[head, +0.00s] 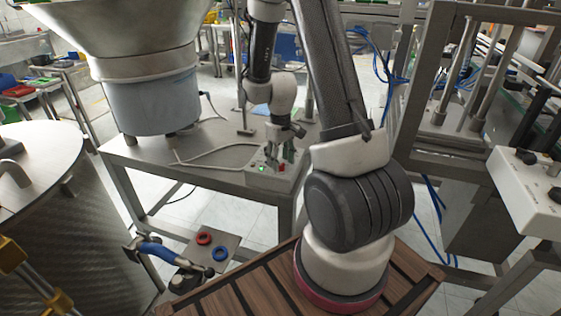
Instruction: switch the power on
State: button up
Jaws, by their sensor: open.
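A small grey control box (259,181) sits on the front right part of the steel table (135,153). A lit green button or lamp (261,169) and a red switch (281,168) show on its top. My gripper (278,157) points down right over the box, close to its top, with its fingers open. Whether a finger touches the red switch cannot be told at this size. The fingers partly hide the top of the box. The big feeder bowl on its grey-blue drum (150,100) stands on the same table to the left.
A grey cable (210,163) runs over the table from the box towards the drum. A small stand with a red ring (204,238) and a blue ring (220,254) is below. A metal frame (425,110) and another white box (530,190) are at the right.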

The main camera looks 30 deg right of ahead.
aim_at(282, 169)
notch_tip(282, 169, up, 11)
dwell(0.3)
dwell(0.4)
jog(key=s+a+r+t, duration=0.2)
jog(key=s+a+r, duration=0.1)
jog(key=s+r, duration=0.5)
jog(key=s+a+r+m+t, duration=0.1)
jog(key=s+a+r+t, duration=0.1)
jog(key=s+r, duration=0.7)
jog(key=s, duration=0.3)
jog(key=shift+a+r, duration=0.2)
jog(key=shift+a, duration=0.2)
